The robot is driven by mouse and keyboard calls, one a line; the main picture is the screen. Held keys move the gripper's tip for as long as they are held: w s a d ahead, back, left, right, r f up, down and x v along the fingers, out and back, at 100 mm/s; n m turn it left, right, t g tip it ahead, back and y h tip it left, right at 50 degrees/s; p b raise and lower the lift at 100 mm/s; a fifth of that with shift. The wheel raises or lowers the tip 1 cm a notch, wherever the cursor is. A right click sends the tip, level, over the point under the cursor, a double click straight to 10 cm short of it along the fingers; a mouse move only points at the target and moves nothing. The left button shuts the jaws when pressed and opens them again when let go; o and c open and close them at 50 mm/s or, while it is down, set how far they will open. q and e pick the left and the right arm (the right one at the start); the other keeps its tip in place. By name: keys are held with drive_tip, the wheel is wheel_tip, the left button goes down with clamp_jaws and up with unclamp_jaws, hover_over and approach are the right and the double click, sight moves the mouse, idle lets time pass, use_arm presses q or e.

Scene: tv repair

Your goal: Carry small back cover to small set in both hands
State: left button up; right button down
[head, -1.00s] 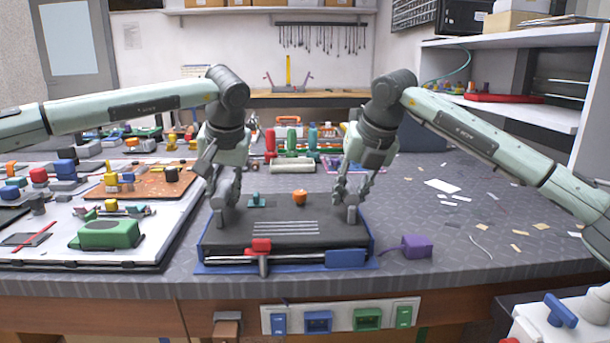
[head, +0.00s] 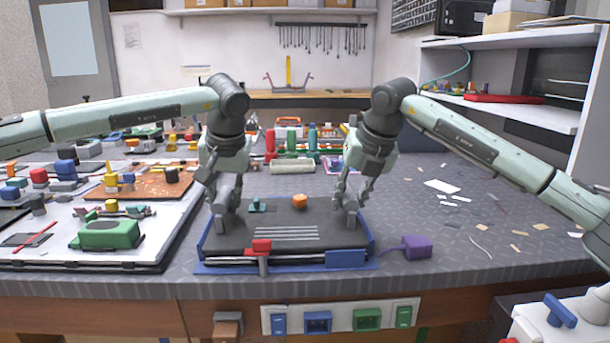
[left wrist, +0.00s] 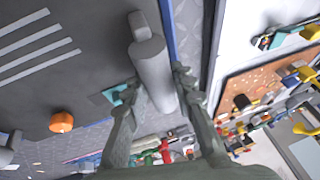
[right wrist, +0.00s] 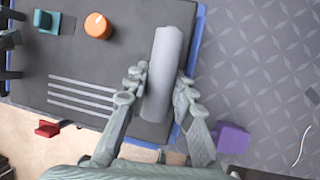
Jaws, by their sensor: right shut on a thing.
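The small back cover is a dark flat panel (head: 285,240) with pale slots and an upright grey grip at each side. It lies level over the small set, whose blue edge (head: 203,258) shows around it; a gap cannot be made out. My left gripper (head: 222,208) has its fingers on both sides of the left grip (left wrist: 152,72), which also shows in the left wrist view. My right gripper (head: 350,203) is shut on the right grip (right wrist: 163,75). An orange knob (head: 300,201) and a teal piece (head: 256,205) stand near the far edge.
A silver bar with a red block (head: 261,247) and a blue block (head: 346,259) lies along the front. A purple box (head: 416,247) stands right of the set. A white board with a green part (head: 106,234) is on the left. The bench at right holds scattered scraps.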

use_arm(q)
drive_tip(key=o, duration=0.5)
drive_tip(key=shift+f, duration=0.1)
use_arm(e)
drive_tip(key=shift+d+f, duration=0.1)
drive_tip(key=shift+f, duration=0.15)
use_arm(q)
drive_tip(key=shift+f, duration=0.1)
use_arm(e)
drive_tip(key=c, duration=1.2)
unclamp_jaws()
drive_tip(key=shift+o, duration=0.2)
drive_tip(key=shift+r, duration=0.1)
use_arm(q)
drive_tip(key=o, duration=0.5)
drive_tip(key=shift+c, duration=0.2)
use_arm(e)
drive_tip(key=o, duration=0.4)
drive_tip(key=shift+o, duration=0.2)
use_arm(q)
drive_tip(key=shift+r, duration=0.2)
use_arm(e)
drive_tip(key=shift+r, duration=0.1)
